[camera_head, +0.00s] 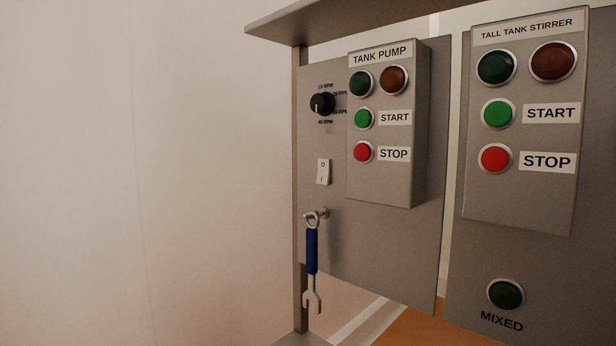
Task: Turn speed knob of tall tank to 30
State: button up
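A black round speed knob (322,103) sits on the left grey panel (390,250) in the head view. RPM labels run down its right side, with 10 RPM at the top and 40 RPM at the bottom; the two middle labels are partly hidden by the edge of the tank pump box. A light pointer mark shows on the knob's lower left, but which label it stands for I cannot tell. No label on the knob names a tank. My gripper is not in view.
Below hang a white rocker switch (323,171) and a blue-handled wrench (312,255) on a peg. The TALL TANK STIRRER box (530,190) stands right. A shelf (340,18) overhangs.

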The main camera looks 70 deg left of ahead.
aim_at(322, 103)
jog(key=u, duration=0.3)
jog(key=k, duration=0.45)
jog(key=u, duration=1.5)
